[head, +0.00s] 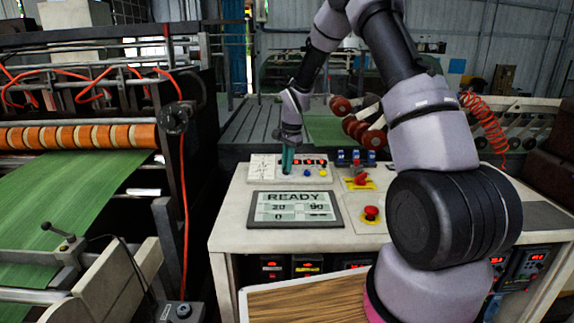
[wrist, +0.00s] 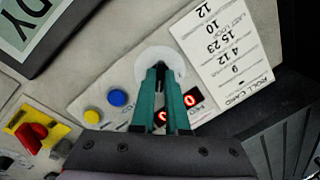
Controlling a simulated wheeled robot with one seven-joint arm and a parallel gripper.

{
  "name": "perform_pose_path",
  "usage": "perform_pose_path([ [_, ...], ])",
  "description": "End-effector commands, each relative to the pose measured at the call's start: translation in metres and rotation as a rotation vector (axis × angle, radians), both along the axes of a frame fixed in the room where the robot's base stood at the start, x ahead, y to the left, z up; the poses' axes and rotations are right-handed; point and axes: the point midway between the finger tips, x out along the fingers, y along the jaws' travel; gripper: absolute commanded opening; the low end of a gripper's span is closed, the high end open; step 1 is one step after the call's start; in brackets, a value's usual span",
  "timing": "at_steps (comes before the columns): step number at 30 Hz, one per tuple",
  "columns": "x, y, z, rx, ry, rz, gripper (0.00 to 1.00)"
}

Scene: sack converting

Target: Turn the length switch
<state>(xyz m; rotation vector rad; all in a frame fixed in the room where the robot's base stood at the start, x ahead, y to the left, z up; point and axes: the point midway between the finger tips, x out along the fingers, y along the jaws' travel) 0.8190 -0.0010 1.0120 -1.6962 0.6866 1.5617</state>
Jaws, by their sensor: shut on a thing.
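My gripper (wrist: 160,70) points down at the control panel, its teal fingers close together at a round white plate (wrist: 158,54). The fingers are shut on the length switch at this plate; they hide most of the knob, so its pointing direction cannot be told. In the head view my gripper (head: 287,163) stands at the left part of the raised panel (head: 313,181), beside the white roll card (head: 262,168). The roll card also shows in the wrist view (wrist: 228,45), with printed numbers. Red digit displays (wrist: 191,101) sit beside the fingers, partly covered.
A blue button (wrist: 118,97) and a yellow button (wrist: 92,117) are close to the fingers. A red switch on a yellow plate (head: 361,181) and a red emergency button (head: 371,213) stand to the right. A screen (head: 295,208) reading READY lies in front.

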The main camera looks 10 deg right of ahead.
Motion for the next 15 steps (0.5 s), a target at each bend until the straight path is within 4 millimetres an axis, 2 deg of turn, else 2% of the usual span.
perform_pose_path([
  [15, 0.001, 0.0013, 0.0001, -0.074, 0.014, 0.323, 0.0],
])
